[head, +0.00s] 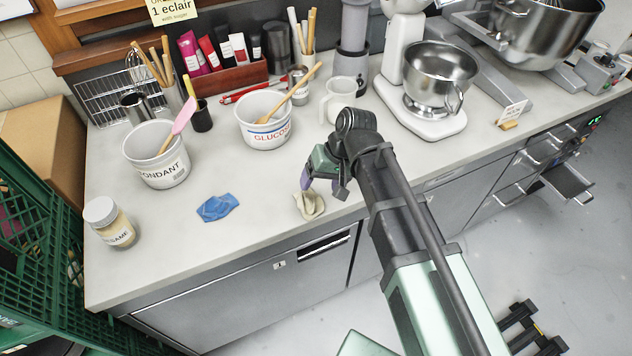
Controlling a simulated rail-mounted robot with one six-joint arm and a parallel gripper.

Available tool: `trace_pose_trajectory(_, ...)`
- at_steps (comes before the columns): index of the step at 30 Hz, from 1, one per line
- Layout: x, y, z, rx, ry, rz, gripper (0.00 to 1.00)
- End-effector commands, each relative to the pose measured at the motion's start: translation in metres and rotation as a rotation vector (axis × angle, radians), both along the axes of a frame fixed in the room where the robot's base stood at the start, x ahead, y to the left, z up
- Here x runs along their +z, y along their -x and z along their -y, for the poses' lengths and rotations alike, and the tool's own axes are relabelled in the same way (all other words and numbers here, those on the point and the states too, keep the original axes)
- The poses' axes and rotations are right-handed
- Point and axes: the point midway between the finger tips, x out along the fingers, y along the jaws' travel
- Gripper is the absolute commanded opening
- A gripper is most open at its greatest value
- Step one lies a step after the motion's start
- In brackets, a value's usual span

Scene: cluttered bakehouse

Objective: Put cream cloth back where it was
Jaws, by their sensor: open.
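The cream cloth (309,206) lies crumpled near the front edge of the pale worktop (250,216), left of my arm. My gripper (322,190) is open, with its fingers pointing down at the upper part of the cloth. The fingers partly cover the cloth's top, and I cannot tell whether they touch it. A blue cloth (217,207) lies crumpled on the worktop further left, apart from the cream one.
A fondant tub (157,165), a glucose tub (265,130) and a white mug (340,98) stand behind. A sesame jar (110,222) stands front left. A mixer (422,118) stands right. The worktop between the two cloths is clear.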

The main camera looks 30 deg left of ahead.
Motion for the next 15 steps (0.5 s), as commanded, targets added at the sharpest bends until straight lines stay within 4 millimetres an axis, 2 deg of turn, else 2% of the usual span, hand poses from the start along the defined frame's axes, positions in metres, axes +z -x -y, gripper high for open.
trace_pose_trajectory(1, 0.027, -0.003, 0.004, -0.001, 0.000, 0.000, 0.75)
trace_pose_trajectory(6, 0.066, -0.014, 0.016, -0.001, 0.000, 0.000, 0.75)
trace_pose_trajectory(10, 0.077, -0.019, 0.021, 0.000, 0.000, 0.000, 0.75)
trace_pose_trajectory(15, 0.074, -0.020, 0.022, 0.001, 0.000, 0.000, 0.75)
